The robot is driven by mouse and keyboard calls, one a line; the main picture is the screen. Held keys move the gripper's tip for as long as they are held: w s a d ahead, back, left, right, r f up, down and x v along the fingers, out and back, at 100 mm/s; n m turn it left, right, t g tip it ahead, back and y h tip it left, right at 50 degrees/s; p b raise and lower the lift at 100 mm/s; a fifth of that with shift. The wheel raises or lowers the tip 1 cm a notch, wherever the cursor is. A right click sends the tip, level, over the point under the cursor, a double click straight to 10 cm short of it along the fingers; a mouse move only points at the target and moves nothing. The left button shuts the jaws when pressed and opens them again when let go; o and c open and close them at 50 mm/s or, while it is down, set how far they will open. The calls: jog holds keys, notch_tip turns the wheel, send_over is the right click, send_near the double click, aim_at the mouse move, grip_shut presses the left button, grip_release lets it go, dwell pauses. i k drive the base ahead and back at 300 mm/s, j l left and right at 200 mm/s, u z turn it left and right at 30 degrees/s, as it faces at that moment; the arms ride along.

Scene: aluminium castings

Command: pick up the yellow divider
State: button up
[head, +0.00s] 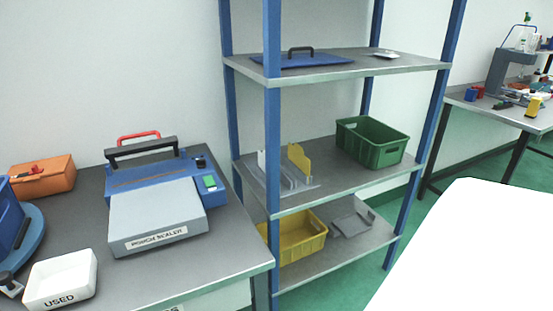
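The yellow divider (299,159) stands upright on the middle shelf of the blue-posted rack. It appears to sit in a grey slotted holder (305,184), near a white upright divider (262,160) on its left. Its lower part is partly hidden by the holder. My gripper is not in view.
A green crate (371,151) stands right of the divider on the middle shelf (343,177). The top shelf (350,69) is above. A blue rack post (272,120) stands in front on the left. A bench with a pouch sealer (155,215) adjoins the rack's left side.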

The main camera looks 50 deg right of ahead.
aim_at(296, 154)
jog(key=l+u, duration=0.25)
jog(key=l, duration=0.25)
jog(key=k+l+u, duration=0.25)
jog(key=l, duration=0.25)
jog(key=l+u, duration=0.1)
jog(key=l, duration=0.4)
jog(key=k+l+u, duration=0.15)
jog(key=l, duration=0.35)
jog(key=k+l, duration=0.1)
jog(key=l, duration=0.3)
jog(key=k+l, duration=0.1)
jog(key=l, duration=0.35)
jog(key=k+l, duration=0.15)
jog(key=l, duration=0.25)
jog(key=k+l, duration=0.1)
jog(key=l, duration=0.35)
jog(key=k+l, duration=0.1)
jog(key=l, duration=0.3)
jog(key=i+l, duration=0.15)
jog(key=l, duration=0.15)
jog(key=i+l, duration=0.15)
jog(key=l, duration=0.15)
jog(key=i+l, duration=0.15)
jog(key=l+u, duration=0.05)
jog(key=l, duration=0.05)
